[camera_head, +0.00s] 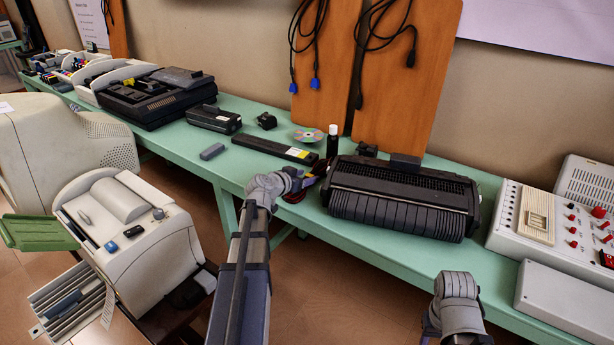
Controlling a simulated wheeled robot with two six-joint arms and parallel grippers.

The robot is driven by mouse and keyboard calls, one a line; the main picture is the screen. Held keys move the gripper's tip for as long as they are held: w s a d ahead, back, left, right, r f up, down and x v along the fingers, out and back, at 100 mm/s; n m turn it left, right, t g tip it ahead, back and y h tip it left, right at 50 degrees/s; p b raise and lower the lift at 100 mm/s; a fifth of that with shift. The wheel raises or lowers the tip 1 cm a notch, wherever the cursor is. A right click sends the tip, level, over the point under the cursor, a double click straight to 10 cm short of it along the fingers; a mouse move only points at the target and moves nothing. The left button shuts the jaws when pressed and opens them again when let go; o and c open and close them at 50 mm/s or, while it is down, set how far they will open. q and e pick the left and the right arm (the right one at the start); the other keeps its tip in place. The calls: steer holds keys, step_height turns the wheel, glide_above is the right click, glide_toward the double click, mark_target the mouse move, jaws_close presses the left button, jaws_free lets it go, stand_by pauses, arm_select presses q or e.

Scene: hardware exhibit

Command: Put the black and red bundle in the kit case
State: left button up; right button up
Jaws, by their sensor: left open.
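The black and red bundle (294,196) lies at the front edge of the green table, left of a ribbed black unit. It is partly hidden behind my left gripper (306,180). My left gripper is open with its fingers right at the bundle; I cannot tell whether they touch it. An open black case (150,112), which looks like the kit case, sits on the table at the far left with a small yellow item inside. Of my right arm only a grey joint shows at the lower right; its gripper is not visible.
The ribbed black unit (403,200) stands right of the bundle. A dark bottle (332,142), a disc (308,135), a long black box (274,150), a grey block (212,152) and a black device (214,119) lie between bundle and case. A beige printer (130,240) stands in front.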

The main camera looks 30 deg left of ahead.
arm_select(q)
step_height(320, 180, up, 4)
steer(key=p, duration=0.4)
glide_above(288, 195)
steer(key=shift+o, duration=0.2)
steer(key=shift+s+a+r, duration=0.1)
steer(key=shift+s+r, duration=0.05)
steer(key=shift+s, duration=0.4)
